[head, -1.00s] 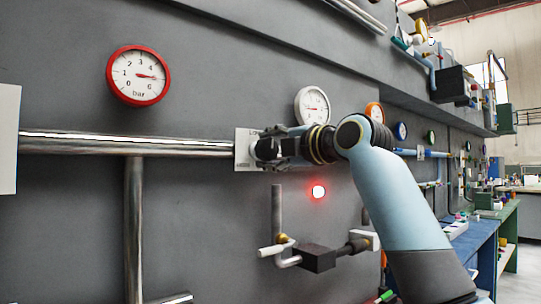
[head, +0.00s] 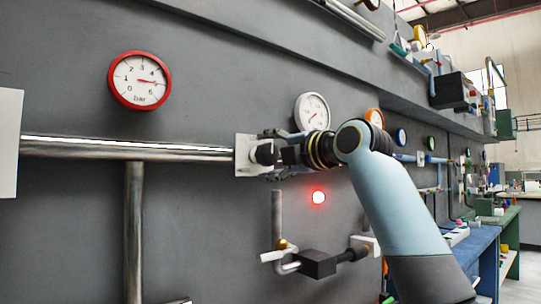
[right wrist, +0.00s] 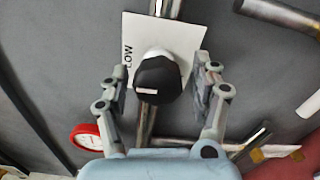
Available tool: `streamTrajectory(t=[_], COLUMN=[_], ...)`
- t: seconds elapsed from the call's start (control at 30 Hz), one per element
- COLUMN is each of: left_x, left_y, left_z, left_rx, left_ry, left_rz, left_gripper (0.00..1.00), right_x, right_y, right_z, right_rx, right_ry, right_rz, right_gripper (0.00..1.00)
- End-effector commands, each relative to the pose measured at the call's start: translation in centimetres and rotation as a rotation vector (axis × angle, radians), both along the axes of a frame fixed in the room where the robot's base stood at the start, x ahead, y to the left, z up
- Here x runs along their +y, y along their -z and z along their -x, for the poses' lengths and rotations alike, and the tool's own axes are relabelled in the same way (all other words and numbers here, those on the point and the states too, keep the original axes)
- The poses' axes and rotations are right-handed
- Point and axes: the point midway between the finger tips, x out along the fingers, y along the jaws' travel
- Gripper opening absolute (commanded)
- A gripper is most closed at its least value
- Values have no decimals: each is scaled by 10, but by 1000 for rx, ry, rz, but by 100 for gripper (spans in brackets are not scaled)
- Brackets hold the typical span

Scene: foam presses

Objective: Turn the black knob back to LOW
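The black knob (head: 265,154) sits on a white plate (head: 242,150) on the grey wall. In the right wrist view the knob (right wrist: 157,76) has a pale mark on its side, and the plate (right wrist: 185,42) carries the word LOW left of the knob. My right gripper (right wrist: 161,75) is open, with one finger on each side of the knob and gaps between. In the head view this gripper (head: 272,156) is at the knob, its fingers above and below it. A white-rimmed gauge (head: 313,109) hangs right of the plate. My left gripper is not in view.
A red-rimmed gauge (head: 139,80) hangs at upper left; its needle points right. A metal pipe (head: 120,150) runs along the wall to the plate. A red lamp (head: 318,197) glows below the gripper. A black valve block (head: 318,263) with pipes sits lower down.

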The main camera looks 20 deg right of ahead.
Motion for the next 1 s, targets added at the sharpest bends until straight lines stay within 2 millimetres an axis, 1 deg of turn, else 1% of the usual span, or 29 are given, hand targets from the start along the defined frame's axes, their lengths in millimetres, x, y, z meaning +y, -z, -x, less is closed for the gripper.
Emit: streamTrajectory(t=[0.27, 0.37, 0.47, 0.7, 0.8, 1.0], left_x=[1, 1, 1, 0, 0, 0], left_y=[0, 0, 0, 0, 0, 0], left_z=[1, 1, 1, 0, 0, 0], left_rx=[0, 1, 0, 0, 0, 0], left_ry=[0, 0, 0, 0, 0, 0], left_rz=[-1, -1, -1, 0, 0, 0], left_gripper=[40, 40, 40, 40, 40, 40], right_x=[0, -3, -9, -28, -34, -40], right_y=[-1, -1, -1, 0, 0, 0], right_z=[1, 6, 20, 72, 91, 109], right_rx=[-3, -3, -4, -4, -2, -1], right_ry=[0, 1, 2, 4, 2, 1], right_rz=[-1, 0, 2, 7, 7, 1], right_gripper=[68, 68, 68, 68, 68, 68])
